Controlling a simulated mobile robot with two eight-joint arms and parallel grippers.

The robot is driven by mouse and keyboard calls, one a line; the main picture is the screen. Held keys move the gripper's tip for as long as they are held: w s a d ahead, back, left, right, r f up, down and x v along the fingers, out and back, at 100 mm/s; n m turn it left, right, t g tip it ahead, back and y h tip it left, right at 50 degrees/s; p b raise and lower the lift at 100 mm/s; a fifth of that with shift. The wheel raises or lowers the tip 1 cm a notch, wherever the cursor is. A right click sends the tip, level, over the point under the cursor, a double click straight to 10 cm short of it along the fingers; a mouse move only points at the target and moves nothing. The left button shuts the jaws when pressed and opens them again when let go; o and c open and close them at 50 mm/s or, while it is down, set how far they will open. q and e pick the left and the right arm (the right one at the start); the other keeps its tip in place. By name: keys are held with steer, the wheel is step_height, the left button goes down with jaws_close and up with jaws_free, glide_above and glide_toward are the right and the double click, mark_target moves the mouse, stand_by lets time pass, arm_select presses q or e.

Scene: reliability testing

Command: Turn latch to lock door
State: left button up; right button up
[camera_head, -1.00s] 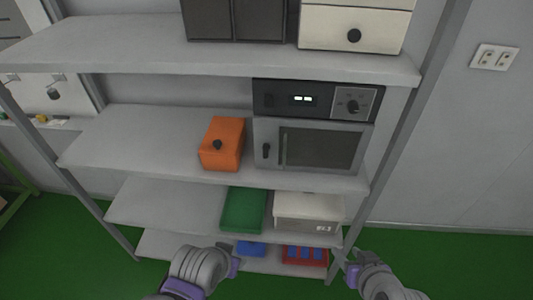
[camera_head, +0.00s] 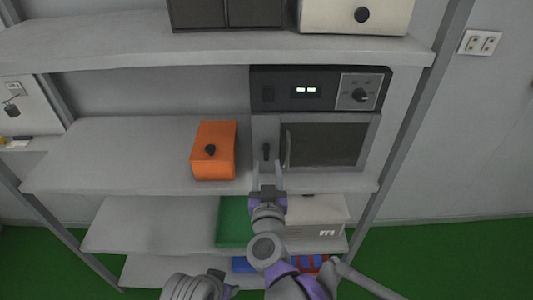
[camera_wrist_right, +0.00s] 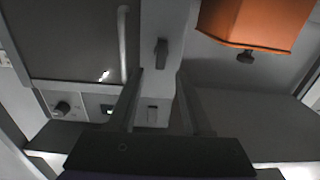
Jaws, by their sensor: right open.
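The oven (camera_head: 325,145) stands on the middle shelf with its dark-windowed door (camera_wrist_right: 70,40) closed. A small black latch (camera_head: 266,150) sits on the grey strip left of the door and looks upright. In the right wrist view, which is upside down, the latch (camera_wrist_right: 161,52) lies between the lines of my fingers. My right gripper (camera_head: 267,170) is open and empty, just below and in front of the latch; its fingers also show in the right wrist view (camera_wrist_right: 160,76). I cannot tell contact. My left gripper (camera_head: 228,288) is low at the bottom edge, its fingers barely visible.
An orange box (camera_head: 214,150) with a black knob stands left of the oven. A vertical door handle (camera_head: 287,148) is right of the latch. Shelves lie above and below; the lower holds a green bin (camera_head: 232,222) and a white box (camera_head: 318,215). The shelf's left part is clear.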

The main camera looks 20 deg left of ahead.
mark_target(266, 152)
steer(key=x, duration=0.6)
steer(key=shift+s, duration=0.1)
jaws_close()
